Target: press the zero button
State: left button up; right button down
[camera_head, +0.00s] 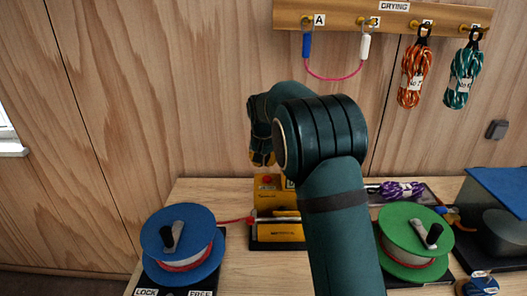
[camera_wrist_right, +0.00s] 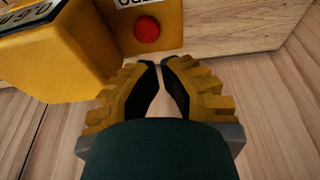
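The zero button is a round red button (camera_wrist_right: 147,29) on a yellow face, under a white label that is partly cut off. In the head view the button (camera_head: 266,180) shows small on the yellow device (camera_head: 267,190) at the middle of the bench. My right gripper (camera_wrist_right: 161,62) has its yellow fingers brought together at the tips, with nothing between them. The tips are just below the button in the wrist view, and a contact is not visible. In the head view my right gripper (camera_head: 262,160) hangs above the device, and my arm hides part of it. My left gripper is not in view.
A blue-topped reel (camera_head: 182,240) stands left and a green-topped reel (camera_head: 415,240) right on the wooden bench. A red line runs from the blue reel to the device. A purple rope bundle (camera_head: 402,190) lies behind. A rack (camera_head: 385,14) with hanging ropes is on the wall.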

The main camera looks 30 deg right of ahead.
aim_at(264, 177)
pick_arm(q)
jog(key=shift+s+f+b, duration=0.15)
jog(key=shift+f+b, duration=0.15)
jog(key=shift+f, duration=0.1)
pick_arm(e)
jog(key=shift+s+f, duration=0.1)
jog(key=shift+f, duration=1.85)
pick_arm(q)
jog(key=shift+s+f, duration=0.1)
pick_arm(e)
jog(key=shift+s+f, duration=0.1)
jog(key=shift+f, duration=0.85)
jog(key=shift+r+p, duration=0.4)
jog(key=shift+r, duration=0.1)
notch_tip(264, 177, up, 4)
jog(key=p, duration=0.3)
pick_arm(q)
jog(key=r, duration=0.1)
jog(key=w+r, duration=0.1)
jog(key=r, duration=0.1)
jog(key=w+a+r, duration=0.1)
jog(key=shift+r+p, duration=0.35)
pick_arm(e)
jog(key=v, duration=0.9)
jog(key=shift+r, duration=0.15)
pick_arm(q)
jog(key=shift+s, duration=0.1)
